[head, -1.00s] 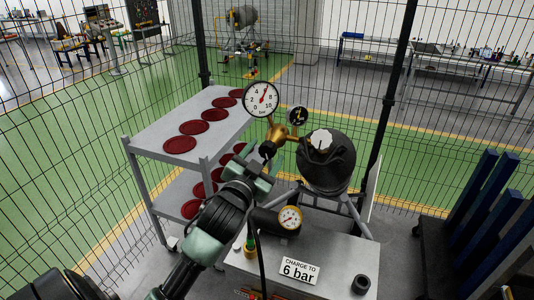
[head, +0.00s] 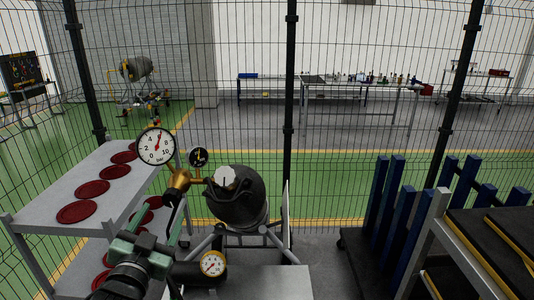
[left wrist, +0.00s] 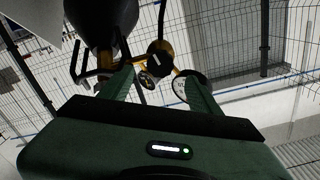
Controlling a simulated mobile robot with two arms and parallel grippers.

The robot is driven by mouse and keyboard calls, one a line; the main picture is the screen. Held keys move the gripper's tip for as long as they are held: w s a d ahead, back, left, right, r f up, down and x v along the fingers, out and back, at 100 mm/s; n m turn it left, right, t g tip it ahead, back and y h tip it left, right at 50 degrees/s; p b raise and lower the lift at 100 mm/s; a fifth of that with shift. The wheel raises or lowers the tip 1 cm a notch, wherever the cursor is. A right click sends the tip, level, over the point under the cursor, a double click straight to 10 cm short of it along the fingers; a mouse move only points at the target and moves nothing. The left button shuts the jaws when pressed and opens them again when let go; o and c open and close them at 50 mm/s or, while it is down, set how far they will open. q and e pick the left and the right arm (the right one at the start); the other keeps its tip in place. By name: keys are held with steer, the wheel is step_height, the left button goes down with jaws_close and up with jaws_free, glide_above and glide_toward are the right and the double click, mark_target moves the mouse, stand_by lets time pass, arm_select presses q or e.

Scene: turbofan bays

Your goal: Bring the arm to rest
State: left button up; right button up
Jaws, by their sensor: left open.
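My left arm comes in from the lower left in the head view. Its green gripper (head: 170,212) is just below the brass regulator (head: 178,183) with its white gauge (head: 156,146) and small black gauge (head: 198,157). In the left wrist view the two fingers (left wrist: 160,88) stand apart. Brass fittings and gauges show beyond and between them, and nothing is clearly held. Whether a finger touches the regulator cannot be told. The dark gas bottle (head: 238,204) with a white knob (head: 225,177) stands just right of the regulator. My right gripper is out of view.
A grey shelf cart (head: 50,205) with dark red discs stands left. A small gauge (head: 212,263) sits low by the grey bench top (head: 265,283). A wire fence (head: 330,140) runs behind. Blue uprights (head: 403,215) and a rack (head: 445,240) stand right.

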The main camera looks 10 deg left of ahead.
arm_select(q)
steer(key=s+d+f+g+h, duration=0.1)
steer(key=s+d+f+g, duration=0.25)
steer(key=f, duration=0.55)
steer(key=s+d+f+g+h, duration=0.1)
steer(key=s+d+f+g, duration=0.3)
steer(key=f, duration=0.6)
steer(key=s+d+f+g+h, duration=0.1)
steer(key=s+d+f+g, duration=0.3)
steer(key=s, duration=0.4)
steer(key=s+d+f+g+h, duration=0.2)
steer(key=s+d+f+g, duration=0.1)
steer(key=s+f, duration=0.4)
step_height(320, 180, down, 28)
steer(key=s+b, duration=0.2)
steer(key=b, duration=0.4)
steer(key=s+a+f+g+b, duration=0.1)
steer(key=s+f+b, duration=0.1)
steer(key=s+f, duration=0.7)
steer(key=s+a+f+g+b, duration=0.1)
steer(key=s+a+f+b, duration=0.1)
steer(key=s+f, duration=0.6)
step_height(320, 180, down, 7)
steer(key=shift+s+f+y+b, duration=0.2)
steer(key=shift+s+y+b, duration=0.15)
steer(key=shift+b, duration=0.3)
